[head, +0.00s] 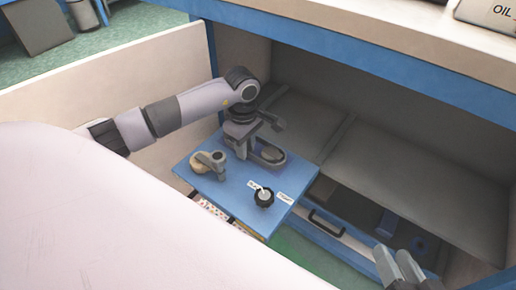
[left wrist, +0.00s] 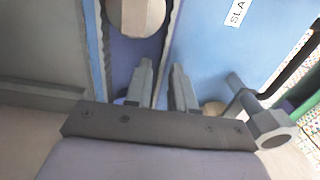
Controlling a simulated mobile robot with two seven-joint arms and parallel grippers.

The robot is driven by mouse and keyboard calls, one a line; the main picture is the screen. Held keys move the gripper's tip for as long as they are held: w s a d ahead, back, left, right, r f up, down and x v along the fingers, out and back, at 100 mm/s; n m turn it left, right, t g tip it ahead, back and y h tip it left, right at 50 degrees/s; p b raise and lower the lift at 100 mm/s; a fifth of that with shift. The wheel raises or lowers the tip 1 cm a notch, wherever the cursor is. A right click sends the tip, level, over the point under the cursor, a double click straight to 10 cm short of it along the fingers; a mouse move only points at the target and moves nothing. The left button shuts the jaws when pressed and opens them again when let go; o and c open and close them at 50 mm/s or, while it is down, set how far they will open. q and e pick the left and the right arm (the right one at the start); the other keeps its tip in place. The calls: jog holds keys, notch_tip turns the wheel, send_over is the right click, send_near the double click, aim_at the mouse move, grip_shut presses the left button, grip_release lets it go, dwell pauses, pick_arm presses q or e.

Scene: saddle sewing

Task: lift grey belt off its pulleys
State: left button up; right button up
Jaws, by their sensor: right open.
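The grey belt (head: 283,165) is a narrow loop on a blue plate (head: 226,190), around a round pulley (head: 270,154) at its right end. Its other end is hidden under my left gripper (head: 241,150). In the left wrist view the belt (left wrist: 174,35) passes around the pulley (left wrist: 137,14). My left gripper (left wrist: 162,78) points down at the plate, its fingers apart, one on each side of the line of a belt strand. I cannot tell whether they touch it. My right gripper (head: 398,264) is open and empty at the lower right, away from the belt.
A grey lever with a tan disc (head: 202,163) stands left of the belt. The tabletop edge (head: 350,65) overhangs behind.

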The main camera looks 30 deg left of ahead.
pick_arm(q)
grip_shut()
jog(key=shift+r, duration=0.2)
jog(key=shift+r+p, duration=2.15)
jog(key=shift+r, duration=0.45)
